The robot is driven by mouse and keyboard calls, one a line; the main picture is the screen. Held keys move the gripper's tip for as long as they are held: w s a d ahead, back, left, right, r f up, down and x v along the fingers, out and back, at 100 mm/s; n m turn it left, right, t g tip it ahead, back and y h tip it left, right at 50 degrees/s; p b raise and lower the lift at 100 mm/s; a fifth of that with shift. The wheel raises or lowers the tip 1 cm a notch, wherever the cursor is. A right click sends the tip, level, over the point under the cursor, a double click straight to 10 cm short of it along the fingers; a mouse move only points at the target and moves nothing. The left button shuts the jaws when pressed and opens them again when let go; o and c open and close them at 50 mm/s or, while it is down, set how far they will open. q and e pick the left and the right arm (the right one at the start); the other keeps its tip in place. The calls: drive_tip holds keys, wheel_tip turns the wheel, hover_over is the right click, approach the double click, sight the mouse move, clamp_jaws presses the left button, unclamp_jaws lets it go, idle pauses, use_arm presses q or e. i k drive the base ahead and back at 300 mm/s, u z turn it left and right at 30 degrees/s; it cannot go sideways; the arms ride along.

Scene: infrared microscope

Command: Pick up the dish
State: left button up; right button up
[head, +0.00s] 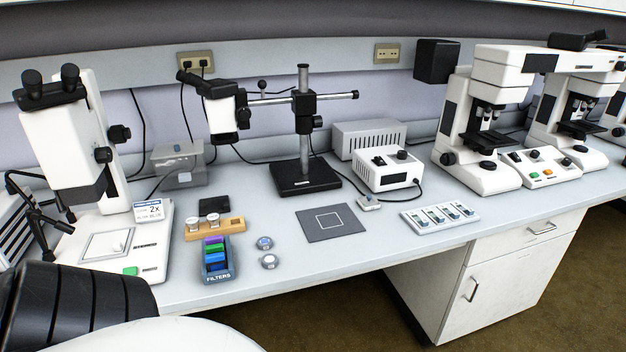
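Two small round, shallow items that look like lidded dishes lie on the light bench top: one (264,243) farther back and one (269,261) just in front of it, to the right of the filter box. Two more small round items (213,218) sit in a wooden holder (232,229) behind the filter box. I cannot tell which of these is the dish. Neither of my grippers is in view; a black ribbed and white part of my own body fills the lower left corner.
The filter box (217,275) holds coloured filters. A stereo microscope (65,150) stands left, a boom-stand microscope (222,112) behind. A grey mat (333,222) and slide tray (440,215) lie right. The bench's front edge is clear between the filter box and the slide tray.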

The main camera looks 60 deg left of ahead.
sight(366, 209)
drive_tip(key=u, duration=1.4)
